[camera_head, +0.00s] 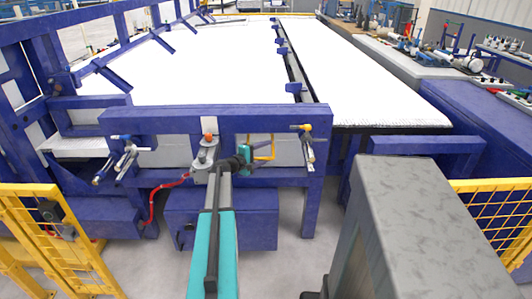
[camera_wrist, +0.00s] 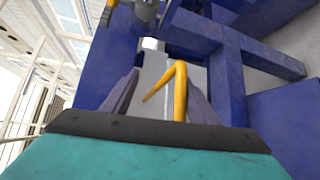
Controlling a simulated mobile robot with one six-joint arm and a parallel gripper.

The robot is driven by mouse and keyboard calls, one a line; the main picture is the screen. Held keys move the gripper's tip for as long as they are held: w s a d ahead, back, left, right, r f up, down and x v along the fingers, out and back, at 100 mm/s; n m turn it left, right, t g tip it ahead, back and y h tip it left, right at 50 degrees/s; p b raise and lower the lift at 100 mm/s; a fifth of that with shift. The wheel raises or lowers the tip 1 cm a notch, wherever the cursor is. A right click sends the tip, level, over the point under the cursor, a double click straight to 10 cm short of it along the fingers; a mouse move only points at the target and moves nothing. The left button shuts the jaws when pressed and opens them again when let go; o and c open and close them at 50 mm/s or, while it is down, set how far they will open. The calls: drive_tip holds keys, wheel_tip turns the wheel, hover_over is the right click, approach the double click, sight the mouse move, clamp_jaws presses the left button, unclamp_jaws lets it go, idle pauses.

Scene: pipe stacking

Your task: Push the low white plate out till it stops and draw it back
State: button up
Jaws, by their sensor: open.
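A low pale plate (camera_head: 285,152) shows behind and under the front blue beam in the head view. A light grey strip (camera_wrist: 153,68), perhaps the same plate, shows ahead in the wrist view. A bent yellow bar (camera_head: 266,155) stands at the beam, just right of my gripper (camera_head: 252,150). In the wrist view the yellow bar (camera_wrist: 181,88) lies between the spread fingers of my gripper (camera_wrist: 162,78). The gripper is open; I cannot tell whether a finger touches the bar. The plate's far part is hidden by the beam.
The blue beam (camera_head: 150,122) crosses in front of the large white table surface (camera_head: 200,75). Small cylinder fittings (camera_head: 306,140) hang at its right end, others (camera_head: 122,155) at its left. Yellow fences (camera_head: 50,235) stand at both sides. A grey block (camera_head: 415,225) fills the right foreground.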

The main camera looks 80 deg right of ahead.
drive_tip(key=shift+o, duration=0.6)
drive_tip(key=a, duration=0.1)
drive_tip(key=a+r, duration=0.1)
drive_tip(key=a, duration=0.1)
drive_tip(key=shift+a+r, duration=0.15)
drive_tip(key=shift+r, duration=0.1)
drive_tip(key=shift+s+a+r+b, duration=0.1)
drive_tip(key=shift+a+b, duration=0.1)
drive_tip(key=shift+a, duration=0.55)
drive_tip(key=shift+s+a+b, duration=0.1)
drive_tip(key=shift+a+b, duration=0.05)
drive_tip(key=shift+a, duration=0.55)
drive_tip(key=shift+c, duration=0.8)
drive_tip(key=a, duration=0.3)
drive_tip(key=shift+s+a+r, duration=0.1)
drive_tip(key=shift+a+r, duration=0.15)
drive_tip(key=shift+r, duration=0.1)
drive_tip(key=shift+c, duration=0.4)
drive_tip(key=a, duration=0.1)
drive_tip(key=a+b, duration=0.1)
drive_tip(key=a, duration=0.1)
drive_tip(key=shift+s+a+f, duration=0.1)
drive_tip(key=shift+f, duration=0.1)
